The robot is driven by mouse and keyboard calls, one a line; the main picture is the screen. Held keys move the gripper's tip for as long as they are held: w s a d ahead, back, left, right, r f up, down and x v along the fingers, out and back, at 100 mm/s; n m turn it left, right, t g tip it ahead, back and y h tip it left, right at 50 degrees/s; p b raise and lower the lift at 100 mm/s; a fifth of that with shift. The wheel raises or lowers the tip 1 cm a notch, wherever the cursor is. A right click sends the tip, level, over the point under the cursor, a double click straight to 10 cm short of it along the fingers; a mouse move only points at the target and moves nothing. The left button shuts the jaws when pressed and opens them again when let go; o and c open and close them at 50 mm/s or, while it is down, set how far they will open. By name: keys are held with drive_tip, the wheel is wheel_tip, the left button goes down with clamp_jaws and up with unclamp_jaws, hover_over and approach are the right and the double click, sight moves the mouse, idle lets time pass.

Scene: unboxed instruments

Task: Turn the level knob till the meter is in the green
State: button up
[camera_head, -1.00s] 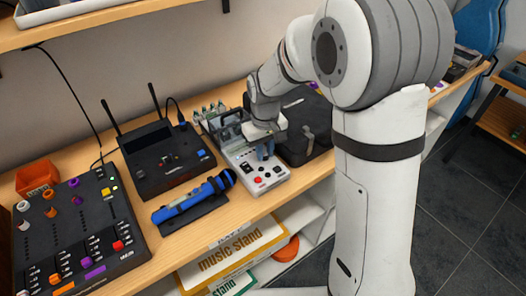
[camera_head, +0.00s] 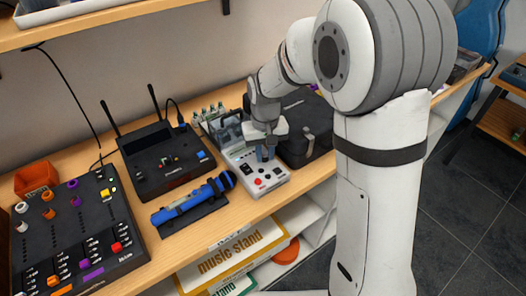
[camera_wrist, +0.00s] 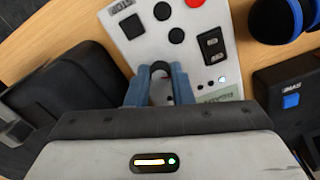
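The pale grey instrument box (camera_head: 247,182) lies on the wooden bench, with a red button, black round controls and dark switches on its face. My gripper (camera_head: 265,153) points down over the box's rear part. In the wrist view its blue fingers (camera_wrist: 160,78) stand on either side of a dark round knob (camera_wrist: 159,68) on the panel; I cannot tell whether they touch it. The knob's label is hidden. I cannot make out the meter or its reading; my gripper covers part of the panel.
A blue microphone (camera_head: 190,202) lies on a dark stand left of the box. A black receiver (camera_head: 165,157) with antennas and a mixer (camera_head: 75,235) are farther left. A black case (camera_head: 305,148) stands close on the right, and several small bottles (camera_head: 208,112) are behind.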

sight(265, 156)
drive_tip(key=o, duration=0.4)
drive_tip(key=shift+r, duration=0.15)
wheel_tip(265, 156, up, 8)
drive_tip(key=shift+f, duration=0.2)
idle(0.5)
drive_tip(key=s+d+m+t, duration=0.1)
drive_tip(key=s+d, duration=0.3)
drive_tip(key=s, duration=0.2)
drive_tip(key=s+d+r+m+t, duration=0.1)
drive_tip(key=s+d, duration=0.4)
drive_tip(key=s, duration=0.2)
drive_tip(key=s+d+r, duration=0.1)
drive_tip(key=s+d, duration=0.3)
drive_tip(key=s, duration=0.2)
drive_tip(key=shift+s+d+r+m+t, duration=0.25)
drive_tip(key=shift+s+d+m+t, duration=0.05)
drive_tip(key=shift+d+m+t, duration=0.1)
